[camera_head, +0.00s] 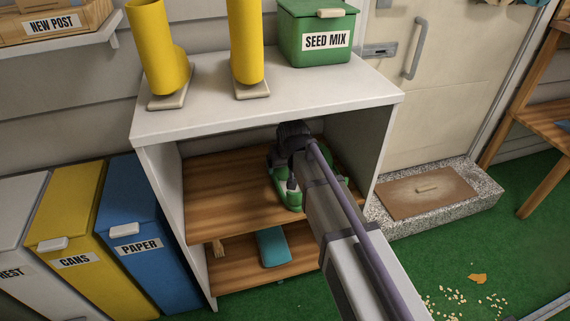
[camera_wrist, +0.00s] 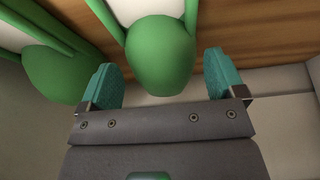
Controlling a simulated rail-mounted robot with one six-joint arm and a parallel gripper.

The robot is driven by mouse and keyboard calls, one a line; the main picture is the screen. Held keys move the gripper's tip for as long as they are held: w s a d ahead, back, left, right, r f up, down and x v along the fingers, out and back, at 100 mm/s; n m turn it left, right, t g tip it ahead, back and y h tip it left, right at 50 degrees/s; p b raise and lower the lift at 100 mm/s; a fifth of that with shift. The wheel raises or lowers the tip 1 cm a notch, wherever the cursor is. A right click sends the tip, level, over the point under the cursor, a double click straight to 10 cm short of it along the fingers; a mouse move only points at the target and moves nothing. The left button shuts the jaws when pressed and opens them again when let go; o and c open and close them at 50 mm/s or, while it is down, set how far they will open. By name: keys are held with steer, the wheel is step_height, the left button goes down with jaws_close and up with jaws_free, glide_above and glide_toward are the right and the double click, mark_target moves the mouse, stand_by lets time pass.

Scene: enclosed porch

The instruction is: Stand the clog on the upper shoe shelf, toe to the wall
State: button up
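In the wrist view one green clog (camera_wrist: 160,58) lies between my gripper's (camera_wrist: 162,82) two teal fingers, with its rounded green end towards me and a pale opening behind it. Gaps show on both sides, so the fingers are open and not closed on it. A second green clog (camera_wrist: 55,75) is beside it at the left. In the head view my gripper (camera_head: 293,150) reaches into the upper shoe shelf (camera_head: 225,190). Green clog parts (camera_head: 286,192) show there beside it; my arm hides much of them. Pale panels lie beyond the wood in the wrist view.
The cabinet's white top (camera_head: 220,105) closely overhangs my arm and carries yellow boots (camera_head: 246,45) and a green seed box (camera_head: 318,42). The lower shelf (camera_head: 240,277) holds a teal item (camera_head: 272,246). Bins (camera_head: 150,235) stand left. The upper shelf's left part is clear.

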steer(key=s+r+p, duration=0.1)
steer(key=s, duration=0.1)
steer(key=s+d+r+p, duration=0.1)
steer(key=s+r+p, duration=0.1)
steer(key=s+d+r+p, duration=0.1)
steer(key=r+p, duration=0.1)
steer(key=shift+s, duration=0.4)
steer(key=s+d, duration=0.2)
steer(key=s, duration=0.6)
steer(key=s+d+f+m+g+h, duration=0.1)
steer(key=s+d+m+g, duration=0.45)
steer(key=d, duration=0.95)
steer(key=shift+n+t, duration=0.55)
steer(key=shift+n, duration=0.4)
steer(key=r+p, duration=1)
steer(key=s+r+p, duration=0.1)
steer(key=r+p, duration=2)
steer(key=p, duration=0.1)
steer(key=shift+s+d+r, duration=0.1)
steer(key=shift+s+r, duration=0.15)
steer(key=shift+r, duration=0.15)
